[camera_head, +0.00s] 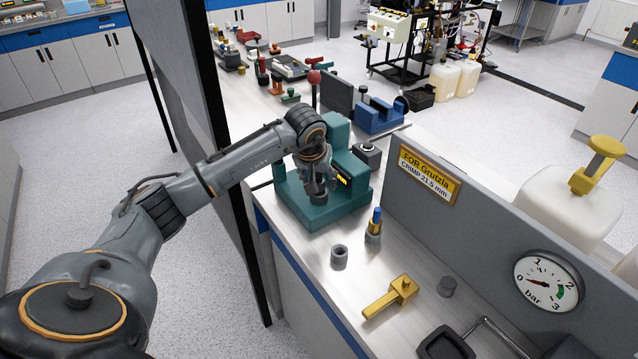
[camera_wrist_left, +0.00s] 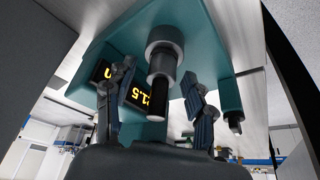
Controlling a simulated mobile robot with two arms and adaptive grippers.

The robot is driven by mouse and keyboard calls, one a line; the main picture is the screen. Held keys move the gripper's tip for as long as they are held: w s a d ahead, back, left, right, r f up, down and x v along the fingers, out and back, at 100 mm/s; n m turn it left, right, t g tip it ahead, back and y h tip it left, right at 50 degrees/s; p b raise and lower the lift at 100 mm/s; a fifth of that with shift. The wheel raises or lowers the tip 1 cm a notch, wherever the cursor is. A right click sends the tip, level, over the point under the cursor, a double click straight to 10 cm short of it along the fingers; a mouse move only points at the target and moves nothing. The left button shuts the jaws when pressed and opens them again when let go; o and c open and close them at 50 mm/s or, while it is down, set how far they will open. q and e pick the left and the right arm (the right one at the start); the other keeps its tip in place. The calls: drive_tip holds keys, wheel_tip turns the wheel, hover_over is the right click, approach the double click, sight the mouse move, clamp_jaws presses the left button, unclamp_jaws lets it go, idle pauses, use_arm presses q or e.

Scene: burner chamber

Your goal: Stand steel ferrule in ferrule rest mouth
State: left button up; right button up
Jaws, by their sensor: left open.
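My left gripper (camera_head: 317,180) is at the teal press with a yellow-lit display (camera_head: 322,210). A gap shows beside each finger. I cannot tell whether the steel ferrule is part of this stack. A short grey cylinder with an open mouth (camera_head: 339,256), which looks like the ferrule rest, stands on the bench in front of the press. My right gripper is not in view.
A grey holder with a blue-and-yellow piece (camera_head: 375,222) stands right of the press. A grey panel with a gauge (camera_head: 545,281) bounds the bench's right side.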

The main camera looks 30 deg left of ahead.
use_arm(q)
drive_tip(key=c, duration=0.6)
clamp_jaws()
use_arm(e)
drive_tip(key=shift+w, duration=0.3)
use_arm(q)
drive_tip(key=shift+r, duration=0.15)
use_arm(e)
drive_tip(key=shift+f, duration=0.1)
use_arm(q)
drive_tip(key=shift+r+b, duration=0.55)
drive_tip(key=shift+b, duration=0.05)
drive_tip(key=s+d+r+b, duration=0.4)
drive_tip(key=s+r+b, duration=0.1)
drive_tip(key=s+r, duration=0.6)
drive_tip(key=shift+s+r, duration=0.35)
drive_tip(key=shift+s, duration=0.85)
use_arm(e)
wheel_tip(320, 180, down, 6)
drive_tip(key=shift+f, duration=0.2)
